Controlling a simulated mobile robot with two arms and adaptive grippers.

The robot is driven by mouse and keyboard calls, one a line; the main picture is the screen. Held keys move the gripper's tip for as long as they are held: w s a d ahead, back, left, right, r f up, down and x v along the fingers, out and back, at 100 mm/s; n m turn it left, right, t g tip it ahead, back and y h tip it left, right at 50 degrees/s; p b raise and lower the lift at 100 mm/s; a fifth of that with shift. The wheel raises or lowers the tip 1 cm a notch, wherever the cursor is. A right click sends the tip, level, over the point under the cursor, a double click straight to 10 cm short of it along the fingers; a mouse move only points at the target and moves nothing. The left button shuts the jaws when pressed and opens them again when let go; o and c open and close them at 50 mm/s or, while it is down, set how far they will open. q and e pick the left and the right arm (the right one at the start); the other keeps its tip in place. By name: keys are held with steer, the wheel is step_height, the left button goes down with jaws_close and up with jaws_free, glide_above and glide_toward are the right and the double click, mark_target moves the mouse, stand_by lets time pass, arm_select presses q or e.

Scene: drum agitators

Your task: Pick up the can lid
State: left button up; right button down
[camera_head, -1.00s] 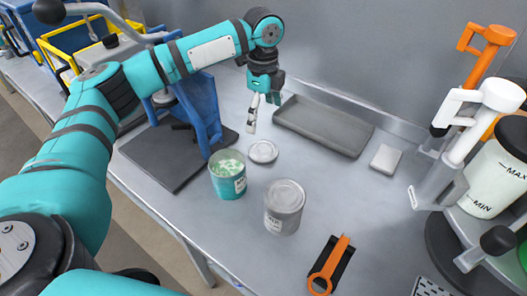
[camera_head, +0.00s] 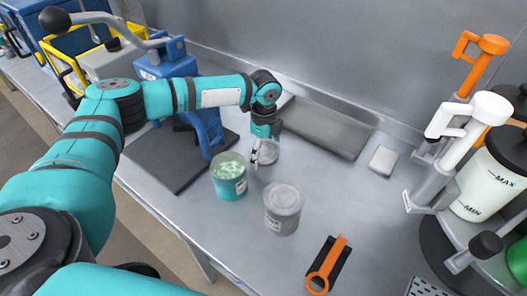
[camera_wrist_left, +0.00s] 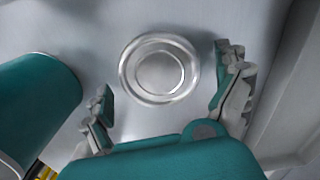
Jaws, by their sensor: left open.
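The can lid (camera_head: 268,153) is a round silver disc lying flat on the grey table, behind the open teal can (camera_head: 228,177). In the left wrist view the lid (camera_wrist_left: 159,68) lies just ahead of and between the fingers of my left gripper (camera_wrist_left: 165,85). The gripper is open and empty. In the head view my left gripper (camera_head: 257,154) points down over the lid and hides its left part. I cannot tell whether a finger touches the lid. My right gripper is not in view.
An orange tool (camera_head: 328,267) lies at the front. A dispenser stand (camera_head: 450,240) stands at the right.

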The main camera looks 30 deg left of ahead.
arm_select(q)
steer(key=c, duration=0.7)
steer(key=shift+c, duration=0.6)
